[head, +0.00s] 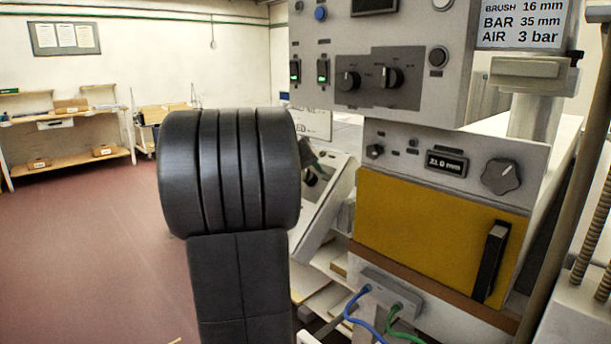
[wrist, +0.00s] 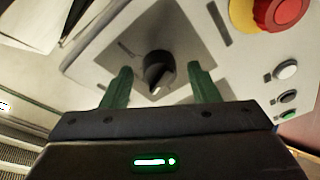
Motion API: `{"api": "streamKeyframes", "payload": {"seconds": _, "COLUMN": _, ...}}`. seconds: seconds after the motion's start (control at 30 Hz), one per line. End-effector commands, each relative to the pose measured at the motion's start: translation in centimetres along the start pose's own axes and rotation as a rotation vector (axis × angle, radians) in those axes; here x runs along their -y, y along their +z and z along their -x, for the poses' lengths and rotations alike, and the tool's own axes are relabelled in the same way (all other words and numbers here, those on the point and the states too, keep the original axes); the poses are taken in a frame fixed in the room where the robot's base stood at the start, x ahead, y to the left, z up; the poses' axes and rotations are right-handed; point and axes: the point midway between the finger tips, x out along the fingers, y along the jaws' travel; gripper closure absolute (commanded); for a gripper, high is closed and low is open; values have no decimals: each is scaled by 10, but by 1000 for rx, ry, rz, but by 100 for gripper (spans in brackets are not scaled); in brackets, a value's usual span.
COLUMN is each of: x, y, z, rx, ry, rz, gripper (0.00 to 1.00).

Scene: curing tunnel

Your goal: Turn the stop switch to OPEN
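A black rotary switch (wrist: 158,72) sits on a grey plate on a light panel, in the middle of the wrist view. It has a pale pointer mark on its lower part; its lettering cannot be read, so I cannot tell its position or confirm it is the stop switch. My gripper (wrist: 162,82) is open, with one green finger on each side of the switch and a visible gap to it on both sides. Whether the fingertips reach its depth is unclear. In the head view my black arm hides most of this area.
A red mushroom button (wrist: 279,12) on a yellow base and several small push buttons (wrist: 286,70) lie right of the switch. In the head view a grey control cabinet (head: 400,35) and a yellow-fronted unit (head: 430,235) stand at right. Red floor (head: 90,240) is clear at left.

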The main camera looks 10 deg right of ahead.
Motion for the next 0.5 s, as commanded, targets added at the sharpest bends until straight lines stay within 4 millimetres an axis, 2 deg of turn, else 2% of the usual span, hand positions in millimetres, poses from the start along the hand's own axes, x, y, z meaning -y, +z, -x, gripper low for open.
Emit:
{"api": "streamKeyframes", "payload": {"seconds": 0.17, "x": 0, "y": 0, "z": 2, "rx": 0, "ry": 0, "rz": 0, "gripper": 45}}
{"api": "streamKeyframes", "payload": {"seconds": 0.27, "x": 0, "y": -1, "z": 11, "rx": -2, "ry": 0, "rz": 0, "gripper": 45}}
{"api": "streamKeyframes", "payload": {"seconds": 0.37, "x": -1, "y": -1, "z": 27, "rx": -4, "ry": 0, "rz": 0, "gripper": 45}}
{"api": "streamKeyframes", "payload": {"seconds": 0.5, "x": 0, "y": -1, "z": 60, "rx": -6, "ry": -1, "rz": 1, "gripper": 45}}
